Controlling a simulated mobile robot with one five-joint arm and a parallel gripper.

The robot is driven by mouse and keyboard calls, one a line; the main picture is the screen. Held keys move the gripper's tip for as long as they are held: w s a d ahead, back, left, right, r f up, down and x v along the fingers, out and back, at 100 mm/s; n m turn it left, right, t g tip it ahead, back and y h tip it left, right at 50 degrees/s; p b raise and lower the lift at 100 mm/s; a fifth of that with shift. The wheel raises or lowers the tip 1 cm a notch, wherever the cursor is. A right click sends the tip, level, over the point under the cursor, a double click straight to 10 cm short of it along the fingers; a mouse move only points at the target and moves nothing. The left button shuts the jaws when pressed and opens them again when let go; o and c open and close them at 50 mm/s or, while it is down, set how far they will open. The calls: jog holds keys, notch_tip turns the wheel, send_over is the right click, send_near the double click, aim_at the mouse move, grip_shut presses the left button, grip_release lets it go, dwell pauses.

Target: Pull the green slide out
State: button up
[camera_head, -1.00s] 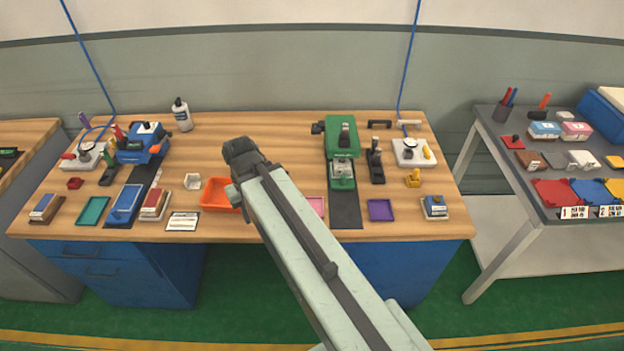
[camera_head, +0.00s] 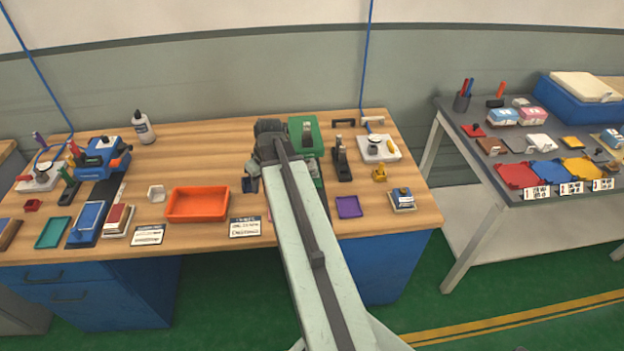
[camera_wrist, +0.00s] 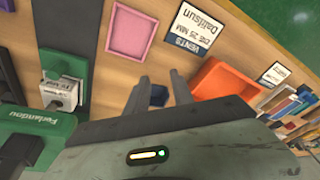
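The green machine (camera_head: 303,128) stands at the back of the wooden bench, partly hidden behind my arm. In the wrist view its green body (camera_wrist: 45,121) is at the lower left. A green slide part (camera_wrist: 66,66) carrying a grey-white block (camera_wrist: 62,94) sits in front of that body, over a dark strip. Only a sliver of this green part (camera_head: 316,172) shows beside my arm in the head view. My gripper (camera_wrist: 161,84) is open, its two fingers apart, to the right of the slide in the wrist view and not touching it.
A small dark blue object (camera_wrist: 158,96) shows between the fingers; whether they touch it is unclear. An orange tray (camera_head: 198,204) lies left of my arm. A black stand (camera_head: 342,162) and purple tray (camera_head: 349,207) are to the right. A pink tray (camera_wrist: 131,33) lies nearby.

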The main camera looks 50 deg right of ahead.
jog(key=s+d+t+h, duration=0.1)
jog(key=s+d, duration=0.2)
jog(key=d, duration=0.6)
jog(key=s+d+t, duration=0.1)
jog(key=s+d, duration=0.3)
jog(key=d, duration=0.5)
jog(key=shift+m, duration=0.3)
jog(key=b+x, duration=0.8)
jog(key=shift+d+f, duration=0.1)
jog(key=shift+f, duration=0.05)
jog(key=shift+s, duration=0.1)
grip_shut()
